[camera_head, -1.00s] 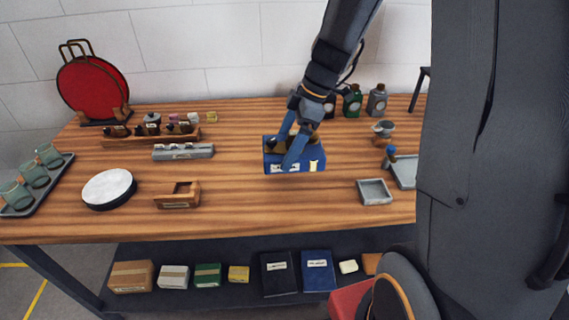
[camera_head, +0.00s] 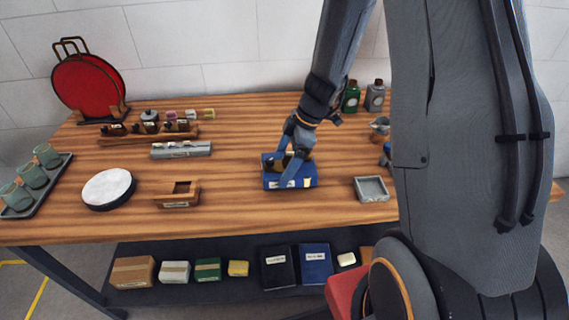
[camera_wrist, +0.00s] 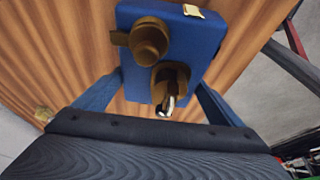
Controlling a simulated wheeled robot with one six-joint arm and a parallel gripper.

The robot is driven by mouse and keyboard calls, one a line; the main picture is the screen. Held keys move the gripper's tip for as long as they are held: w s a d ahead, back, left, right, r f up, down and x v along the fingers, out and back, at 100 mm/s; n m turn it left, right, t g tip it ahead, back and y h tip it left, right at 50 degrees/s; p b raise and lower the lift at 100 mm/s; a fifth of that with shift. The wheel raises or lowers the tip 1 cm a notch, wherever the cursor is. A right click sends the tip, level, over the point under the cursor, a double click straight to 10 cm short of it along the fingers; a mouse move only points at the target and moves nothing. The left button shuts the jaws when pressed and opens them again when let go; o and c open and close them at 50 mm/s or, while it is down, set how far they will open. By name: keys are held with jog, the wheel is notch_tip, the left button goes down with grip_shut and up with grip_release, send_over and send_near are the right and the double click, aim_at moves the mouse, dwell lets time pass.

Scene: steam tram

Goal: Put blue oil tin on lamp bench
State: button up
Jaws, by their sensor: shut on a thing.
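The blue oil tin (camera_head: 275,182) is a blue box with brown caps and a pale label. It is at the middle of the wooden lamp bench (camera_head: 230,212). My gripper (camera_head: 286,170) is shut on it from above, one finger on each side. In the wrist view the tin (camera_wrist: 203,38) fills the space between the fingers, with two brown fittings on its top. The tin looks upright and very close to the bench top. I cannot tell whether its base touches the wood.
A small wooden box (camera_head: 178,201) and a white-topped round tin (camera_head: 108,187) stand to the left. A grey tray (camera_head: 371,197) is close on the right. Bottles (camera_head: 374,98) stand behind my arm. Bare wood lies between these things.

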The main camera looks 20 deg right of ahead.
jog(key=shift+f, duration=0.6)
jog(key=shift+f, duration=0.15)
jog(key=o, duration=1.2)
